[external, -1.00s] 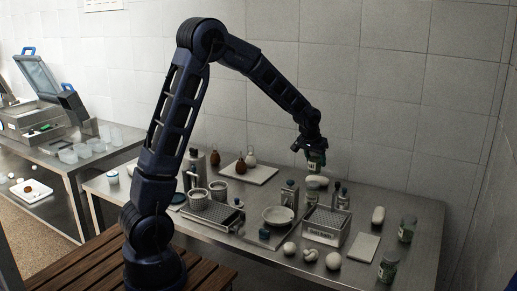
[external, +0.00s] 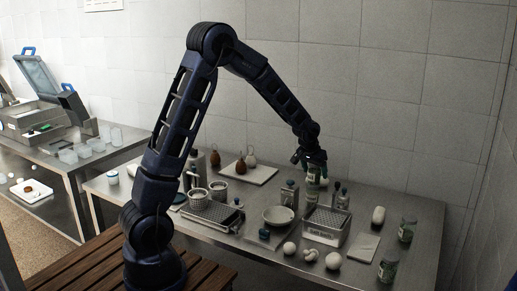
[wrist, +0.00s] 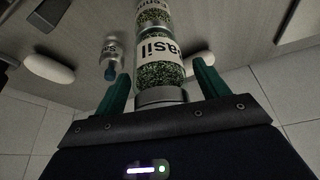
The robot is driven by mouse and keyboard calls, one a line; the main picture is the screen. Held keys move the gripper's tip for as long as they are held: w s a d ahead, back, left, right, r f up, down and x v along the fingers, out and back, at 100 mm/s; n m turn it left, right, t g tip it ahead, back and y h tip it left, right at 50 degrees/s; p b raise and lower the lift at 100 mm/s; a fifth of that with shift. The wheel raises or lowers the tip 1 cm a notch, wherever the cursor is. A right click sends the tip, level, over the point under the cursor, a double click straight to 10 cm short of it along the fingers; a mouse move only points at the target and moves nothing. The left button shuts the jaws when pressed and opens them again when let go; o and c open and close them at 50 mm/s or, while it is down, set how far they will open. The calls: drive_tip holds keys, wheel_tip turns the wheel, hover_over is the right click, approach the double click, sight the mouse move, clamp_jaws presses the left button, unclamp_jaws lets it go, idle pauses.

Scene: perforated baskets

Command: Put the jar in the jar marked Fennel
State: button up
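My gripper (external: 311,160) points down over the back of the table. In the wrist view, its two teal fingers (wrist: 162,85) stand apart on either side of a jar marked "asil" (wrist: 162,60), with visible gaps beside the jar. This clear jar holds green flakes and has a grey lid facing me. Directly beyond it is a second jar (wrist: 165,12), its partly hidden label reading "enn". The two are in line, end to end; in the external view they look stacked upright. Whether they touch or nest cannot be told.
A small bottle with a blue cap (wrist: 111,60) and a white oblong (wrist: 50,68) are close by. A perforated basket (external: 325,227) stands in front of my gripper.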

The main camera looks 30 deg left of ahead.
drive_tip(key=d+v, duration=0.1)
drive_tip(key=v, duration=1)
drive_tip(key=s+a+r, duration=0.7)
drive_tip(key=a+r, duration=0.1)
drive_tip(key=a, duration=0.2)
drive_tip(key=s+a, duration=0.5)
drive_tip(key=s, duration=0.5)
drive_tip(key=s+a+r+n, duration=0.1)
drive_tip(key=s+a, duration=0.5)
drive_tip(key=s, duration=0.4)
drive_tip(key=s+a+r+n, duration=0.1)
drive_tip(key=s+a, duration=0.4)
drive_tip(key=s, duration=0.4)
drive_tip(key=shift+s+a+r+y, duration=0.2)
drive_tip(key=shift+s+r+y, duration=0.05)
drive_tip(key=shift+s+y, duration=0.15)
